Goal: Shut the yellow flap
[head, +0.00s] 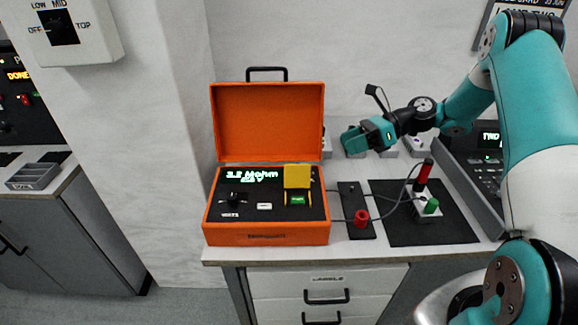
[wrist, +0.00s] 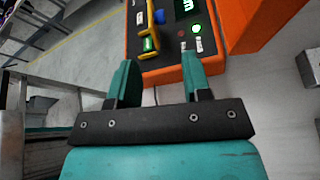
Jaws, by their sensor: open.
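The yellow flap (head: 297,176) is on the dark panel of an open orange case (head: 265,238). It stands raised, with a green part (head: 298,200) uncovered below it between yellow sides. In the wrist view the yellow flap (wrist: 150,19) shows near the top, beyond my fingers, with the green part near it. My gripper (head: 352,141) is to the right of the case and higher than the panel, apart from the flap. In the wrist view my gripper (wrist: 158,70) has its two teal fingers apart with nothing between them.
The case lid (head: 270,122) stands open at the back. Its panel has a lit display (head: 252,176) and a black knob (head: 234,200). A dark strip with a red knob (head: 361,217), cables and a black mat (head: 392,234) lie right of the case on the bench.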

